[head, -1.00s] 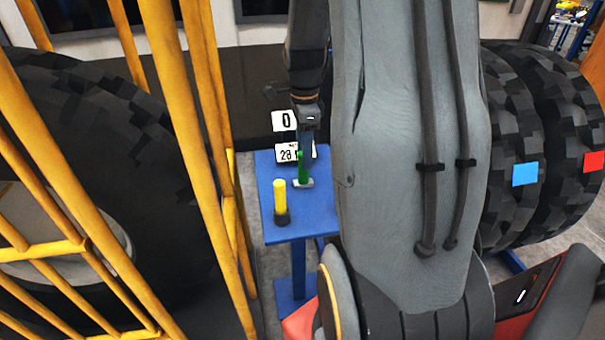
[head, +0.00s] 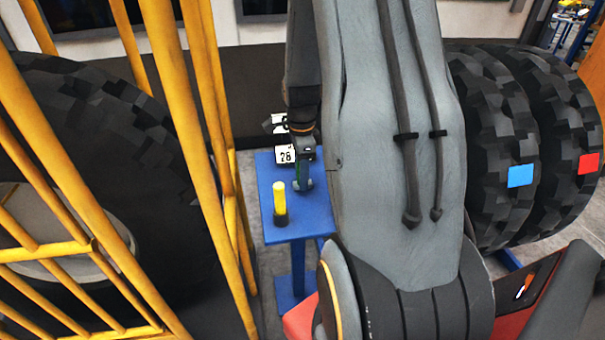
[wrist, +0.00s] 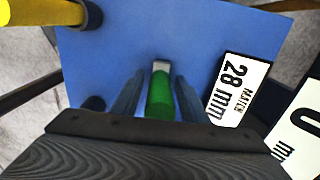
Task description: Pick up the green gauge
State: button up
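The green gauge (wrist: 160,97) stands on the blue stand (head: 318,213), with a pale end showing beyond its green part in the wrist view. My gripper (wrist: 159,80) is open, with one finger on each side of the green gauge and a narrow gap visible on both sides. In the head view my gripper (head: 303,184) is low over the stand and hides most of the gauge.
A yellow gauge with a black base (head: 280,200) stands left of my gripper. A "28 mm" card (wrist: 236,90) and a "0" card (wrist: 300,140) are close on the right in the wrist view. Yellow bars (head: 172,100) rise left of the stand; large tyres (head: 500,140) stand at right.

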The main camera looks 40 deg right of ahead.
jog(key=c, duration=0.7)
jog(key=shift+r, duration=0.1)
